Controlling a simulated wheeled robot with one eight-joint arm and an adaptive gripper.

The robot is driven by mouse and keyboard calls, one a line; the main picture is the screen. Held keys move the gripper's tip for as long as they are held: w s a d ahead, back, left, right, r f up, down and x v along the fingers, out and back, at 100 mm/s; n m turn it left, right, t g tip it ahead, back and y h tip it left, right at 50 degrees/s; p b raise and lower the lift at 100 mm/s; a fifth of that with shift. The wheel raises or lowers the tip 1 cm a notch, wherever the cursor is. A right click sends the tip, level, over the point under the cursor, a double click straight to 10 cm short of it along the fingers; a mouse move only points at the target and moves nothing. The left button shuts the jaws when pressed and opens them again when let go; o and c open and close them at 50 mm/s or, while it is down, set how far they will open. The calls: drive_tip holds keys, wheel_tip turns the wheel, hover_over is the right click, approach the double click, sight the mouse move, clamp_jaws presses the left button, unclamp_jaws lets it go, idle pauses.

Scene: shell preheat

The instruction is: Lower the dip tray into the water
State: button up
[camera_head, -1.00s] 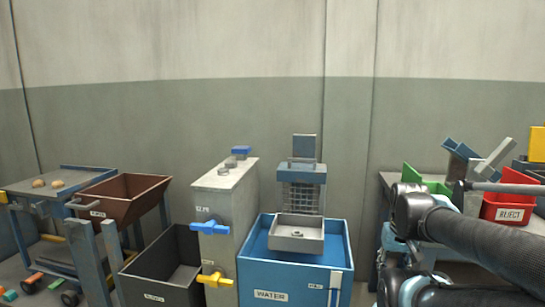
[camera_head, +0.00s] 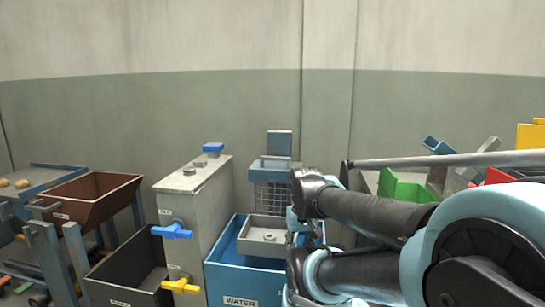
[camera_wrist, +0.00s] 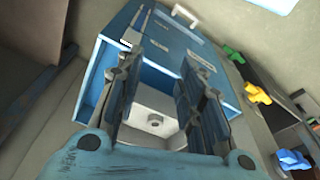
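The dip tray (camera_head: 280,222) is a small shallow grey tray with a round knob inside. In the head view it sits at the top of the blue WATER tank (camera_head: 232,278), in front of a grey mesh guard (camera_head: 270,180); my arm covers its right side. In the wrist view the pale tray (camera_wrist: 155,130) and its knob show beyond and between the fingers of my gripper (camera_wrist: 160,68). The fingers stand apart with nothing between them. I cannot tell whether they touch the tray. The water surface is not clearly visible.
Left of the tank stands a grey column (camera_head: 195,215) with a blue valve (camera_head: 172,231) and a yellow valve (camera_head: 181,286). A dark bin (camera_head: 122,275) and a brown hopper (camera_head: 92,200) are farther left. A green bin (camera_head: 405,188) lies behind my arm at right.

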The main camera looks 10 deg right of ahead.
drive_tip(key=w+r+n+g, duration=0.2)
drive_tip(key=w+r+n, duration=0.8)
drive_tip(key=w+r, duration=2.1)
drive_tip(key=w+r+n, duration=0.4)
drive_tip(key=w, duration=0.8)
drive_tip(key=f, duration=1.6)
drive_tip(key=shift+a+f, duration=0.3)
drive_tip(key=shift+a, duration=0.1)
